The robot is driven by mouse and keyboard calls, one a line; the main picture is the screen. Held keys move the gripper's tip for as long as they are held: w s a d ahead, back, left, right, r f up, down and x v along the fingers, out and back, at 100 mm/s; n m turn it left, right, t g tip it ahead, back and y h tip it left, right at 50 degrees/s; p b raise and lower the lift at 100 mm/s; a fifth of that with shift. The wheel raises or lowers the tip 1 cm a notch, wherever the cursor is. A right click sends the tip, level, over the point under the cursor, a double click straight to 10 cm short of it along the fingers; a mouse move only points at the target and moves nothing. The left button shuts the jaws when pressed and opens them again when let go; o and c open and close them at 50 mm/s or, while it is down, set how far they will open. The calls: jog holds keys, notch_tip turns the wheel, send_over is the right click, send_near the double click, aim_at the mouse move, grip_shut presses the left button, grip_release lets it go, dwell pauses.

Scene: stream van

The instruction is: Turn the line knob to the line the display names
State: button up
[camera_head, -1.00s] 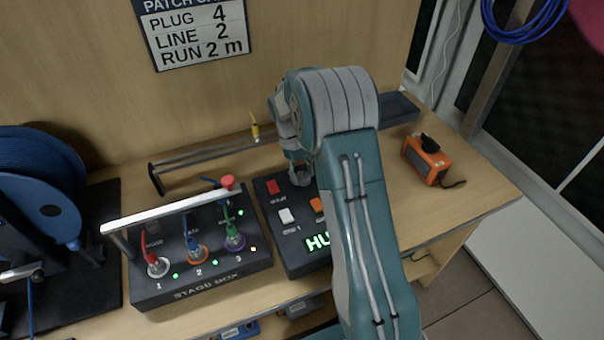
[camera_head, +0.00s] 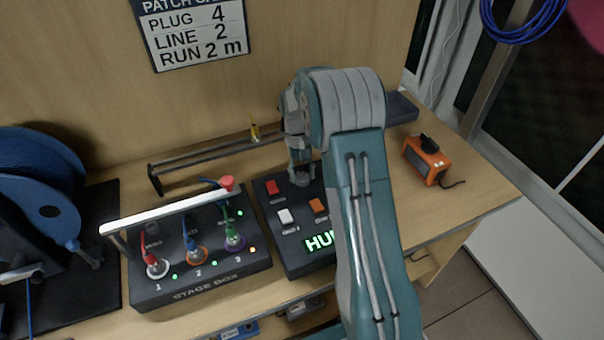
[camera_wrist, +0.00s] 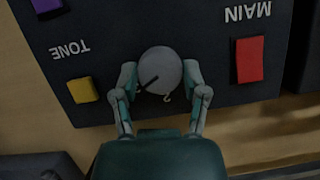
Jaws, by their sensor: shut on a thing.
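My gripper (camera_head: 301,178) reaches down to the far part of the dark control box (camera_head: 276,232). In the wrist view my gripper (camera_wrist: 160,78) has its two fingers on either side of a round grey knob (camera_wrist: 166,66), shut on it. The knob has a black pointer line, slanting down and left in that view. A small pale mark shows at its lower edge; its full scale is hidden. The wall card (camera_head: 193,30) reads PLUG 4, LINE 2, RUN 2 m.
A red MAIN button (camera_wrist: 249,58) and a yellow TONE button (camera_wrist: 82,90) flank the knob. A stage box (camera_head: 200,279) with plugged cables and a white handle stands left. An orange device (camera_head: 427,160) stands right. A blue reel (camera_head: 35,190) is far left.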

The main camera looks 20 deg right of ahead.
jog(key=shift+f, duration=0.1)
jog(key=o, duration=1.2)
jog(key=shift+c, duration=0.2)
jog(key=v, duration=1.2)
